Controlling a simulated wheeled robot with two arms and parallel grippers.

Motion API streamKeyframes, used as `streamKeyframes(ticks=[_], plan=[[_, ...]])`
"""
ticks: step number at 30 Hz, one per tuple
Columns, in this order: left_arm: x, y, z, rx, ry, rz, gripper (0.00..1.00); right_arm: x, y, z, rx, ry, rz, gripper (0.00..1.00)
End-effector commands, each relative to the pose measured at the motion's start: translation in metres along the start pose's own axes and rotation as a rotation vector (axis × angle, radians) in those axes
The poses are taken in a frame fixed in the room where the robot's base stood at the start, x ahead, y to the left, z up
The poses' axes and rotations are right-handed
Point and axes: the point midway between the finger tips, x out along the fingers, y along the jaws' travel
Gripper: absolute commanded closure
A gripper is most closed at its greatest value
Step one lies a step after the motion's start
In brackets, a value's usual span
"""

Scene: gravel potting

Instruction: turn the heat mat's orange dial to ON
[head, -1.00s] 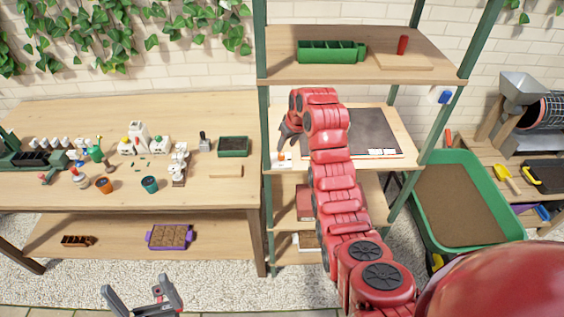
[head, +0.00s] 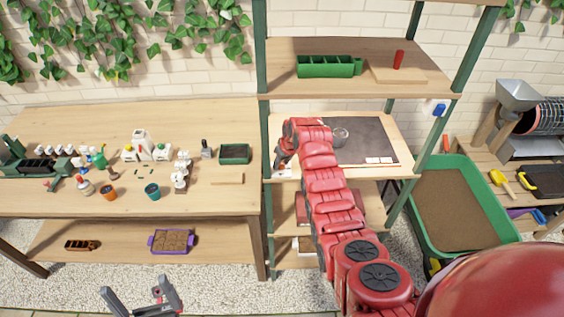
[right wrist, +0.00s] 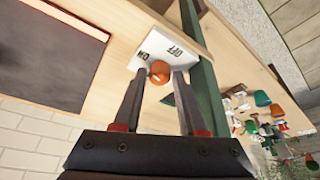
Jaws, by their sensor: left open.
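The heat mat (head: 375,138) is a dark panel on the middle shelf of the rack. It also shows at the left of the right wrist view (right wrist: 50,50). Beside it is a white control plate (right wrist: 166,46) marked OFF and ON, with an orange dial (right wrist: 160,72). My right gripper (right wrist: 160,76) has its fingers apart, one on each side of the dial. I cannot tell whether they touch it. In the head view the right gripper (head: 280,158) is at the mat's left side and hides the dial. My left gripper (head: 148,300) is open and empty at the bottom left.
A green rack post (right wrist: 200,75) stands close beside the right gripper. A round clear object (head: 341,135) is on the mat. The upper shelf (head: 350,82) with a green tray (head: 328,66) is above. A potting bench (head: 90,205) with pots and bottles is at the left.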

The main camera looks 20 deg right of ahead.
Motion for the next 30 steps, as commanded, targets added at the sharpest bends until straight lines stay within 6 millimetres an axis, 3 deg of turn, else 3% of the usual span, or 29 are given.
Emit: streamKeyframes(ticks=[1, 6, 14, 24, 30], plan=[[0.000, 0.000, 0.000, 0.000, 0.000, 0.000, 0.00, 0.000, 0.000, 0.000, 0.000, 0.000, 0.000, 0.70], [0.000, 0.000, 0.000, 0.000, 0.000, 0.000, 0.00, 0.000, 0.000, 0.000, 0.000, -0.001, 0.000, 1.00], [-0.007, 0.000, 0.001, 0.000, 0.000, 0.000, 0.00, 0.003, 0.001, 0.001, -0.010, 0.000, -0.005, 1.00], [-0.069, 0.003, 0.012, 0.000, 0.000, 0.000, 0.00, 0.008, 0.002, 0.002, -0.191, 0.001, -0.080, 1.00], [-0.080, 0.004, 0.013, 0.000, 0.000, 0.000, 0.00, 0.002, 0.002, 0.001, -0.251, 0.000, -0.104, 1.00]])
